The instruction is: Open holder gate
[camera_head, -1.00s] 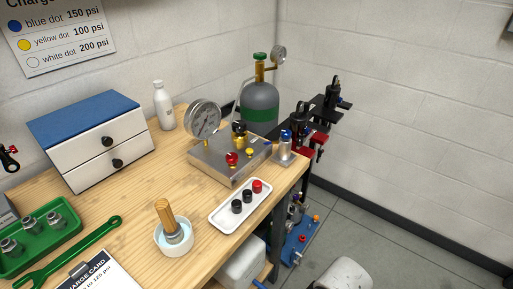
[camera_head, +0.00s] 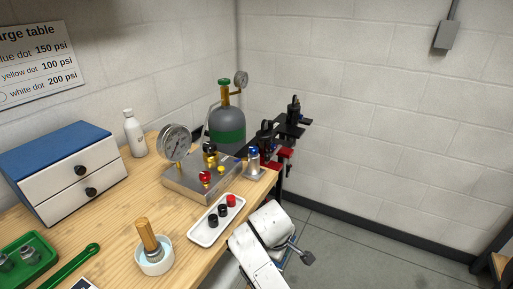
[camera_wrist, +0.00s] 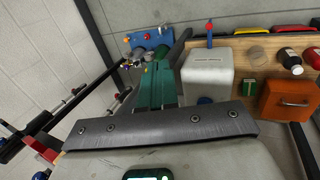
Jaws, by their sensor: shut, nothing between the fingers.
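A black fixture with red parts (camera_head: 285,153) stands at the right end of the bench in the head view. It is small and partly hidden by things on the bench, so I cannot tell which part is the holder gate or whether it is open. My gripper (camera_wrist: 160,68) shows in the wrist view as teal fingers shut together, with nothing between them. In that view, a black bar with red pieces (camera_wrist: 40,148) is at the lower left, apart from the fingers. My white arm is low in the head view, in front of the bench's right edge.
The bench holds a metal gauge box (camera_head: 190,178), a white tray with caps (camera_head: 203,239), a white cup (camera_head: 155,267) and a drawer unit (camera_head: 70,172). A gas cylinder (camera_head: 228,120) stands behind. The wrist view shows a white container (camera_wrist: 208,72) and a blue panel (camera_wrist: 140,38).

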